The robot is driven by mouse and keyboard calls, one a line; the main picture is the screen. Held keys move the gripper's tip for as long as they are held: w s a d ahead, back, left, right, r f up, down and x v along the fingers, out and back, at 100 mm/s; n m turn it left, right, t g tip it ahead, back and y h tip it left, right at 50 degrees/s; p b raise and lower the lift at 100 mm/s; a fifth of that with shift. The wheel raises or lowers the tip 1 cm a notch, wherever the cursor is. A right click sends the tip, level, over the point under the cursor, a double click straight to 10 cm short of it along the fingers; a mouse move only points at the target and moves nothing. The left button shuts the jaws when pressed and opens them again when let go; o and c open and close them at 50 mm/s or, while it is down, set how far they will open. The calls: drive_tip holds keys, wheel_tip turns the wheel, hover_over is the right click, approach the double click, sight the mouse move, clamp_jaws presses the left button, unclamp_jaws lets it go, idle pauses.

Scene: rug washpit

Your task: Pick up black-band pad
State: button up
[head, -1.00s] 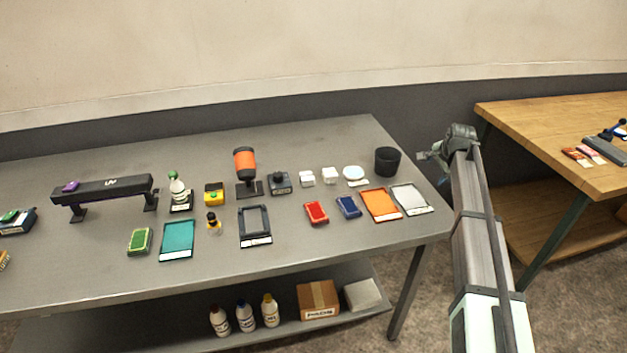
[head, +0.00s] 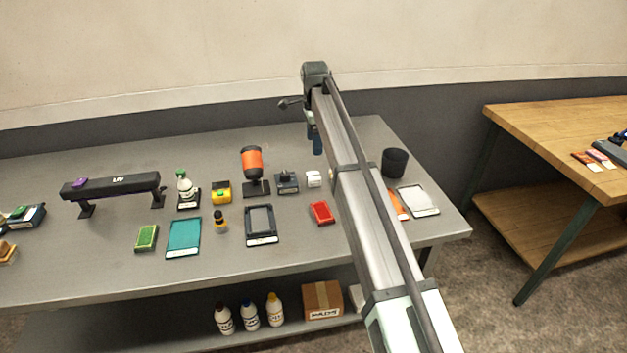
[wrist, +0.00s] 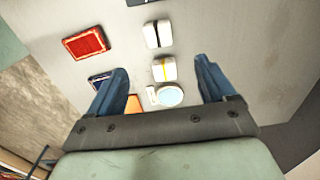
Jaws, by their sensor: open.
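The black-band pad (wrist: 157,34) is a small white block with a dark stripe, lying on the grey table near the top of the wrist view. In the head view a white pad (head: 313,178), seemingly the same one, shows just left of my arm; its band is too small to make out. A similar white pad with a yellow band (wrist: 164,69) lies beside it, between my fingers in the wrist picture. My gripper (wrist: 161,70) is open and empty, above the table; in the head view its blue fingers (head: 317,142) show behind the pad. It touches neither pad.
A red pad (head: 321,212), a dark frame tray (head: 249,239) and a dark block (head: 286,182) lie nearby. A round pale-blue disc (wrist: 170,96) lies beside the yellow-band pad. A black cup (head: 395,162) stands right of my arm, an orange-black tool (head: 252,160) left.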

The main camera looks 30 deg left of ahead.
sight(313, 175)
drive_tip(key=f, duration=1.3)
drive_tip(key=shift+s+f, duration=0.25)
drive_tip(key=shift+f, duration=0.15)
drive_tip(key=c, duration=1)
drive_tip(key=shift+c, duration=0.2)
drive_tip(key=shift+r, duration=0.15)
wheel_tip(313, 175, up, 10)
drive_tip(key=shift+f, duration=0.1)
